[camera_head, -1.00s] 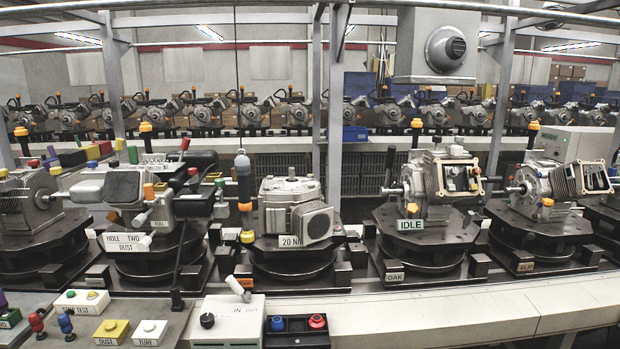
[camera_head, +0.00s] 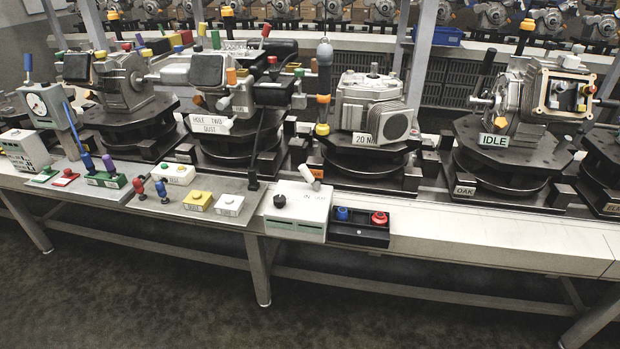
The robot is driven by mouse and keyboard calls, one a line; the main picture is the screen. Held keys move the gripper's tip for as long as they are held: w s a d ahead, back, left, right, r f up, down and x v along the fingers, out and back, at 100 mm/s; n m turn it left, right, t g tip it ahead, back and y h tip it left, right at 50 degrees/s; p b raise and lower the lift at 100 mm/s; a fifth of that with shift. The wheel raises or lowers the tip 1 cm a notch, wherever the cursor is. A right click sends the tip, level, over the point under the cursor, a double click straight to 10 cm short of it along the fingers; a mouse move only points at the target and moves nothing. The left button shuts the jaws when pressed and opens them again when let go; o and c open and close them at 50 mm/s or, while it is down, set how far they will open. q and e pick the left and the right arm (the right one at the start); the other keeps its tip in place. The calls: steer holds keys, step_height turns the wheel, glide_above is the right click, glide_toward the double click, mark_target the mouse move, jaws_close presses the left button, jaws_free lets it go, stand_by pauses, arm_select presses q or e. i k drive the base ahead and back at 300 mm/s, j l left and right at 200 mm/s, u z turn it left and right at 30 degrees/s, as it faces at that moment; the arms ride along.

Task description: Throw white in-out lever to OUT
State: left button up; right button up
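The white in-out lever (camera_head: 310,177) stands at the back edge of a white box (camera_head: 288,210) at the front of the bench, left of the picture's middle. The lever is a short pale handle, tilted with its upper end to the left. Small lettering on the box top below it seems to read IN on the left and OUT on the right. A black knob (camera_head: 280,200) sits on the left part of the same box. Neither of my grippers is in view.
A black tray (camera_head: 360,238) with a blue and a red knob adjoins the box on the right. A yellow button box (camera_head: 197,201) and a white one (camera_head: 229,205) stand to its left. Behind are machine fixtures on round bases, one labelled 20 N. The rail (camera_head: 480,225) to the right is bare.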

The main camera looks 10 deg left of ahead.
mark_target(305, 172)
steer(key=i+j+z, duration=0.15)
steer(key=i+j, duration=0.15)
steer(key=i+j+z, duration=0.15)
steer(key=i+j, duration=0.15)
steer(key=j, duration=0.15)
steer(key=i+j+z, duration=0.15)
steer(key=i+j, duration=0.15)
steer(key=j, duration=0.15)
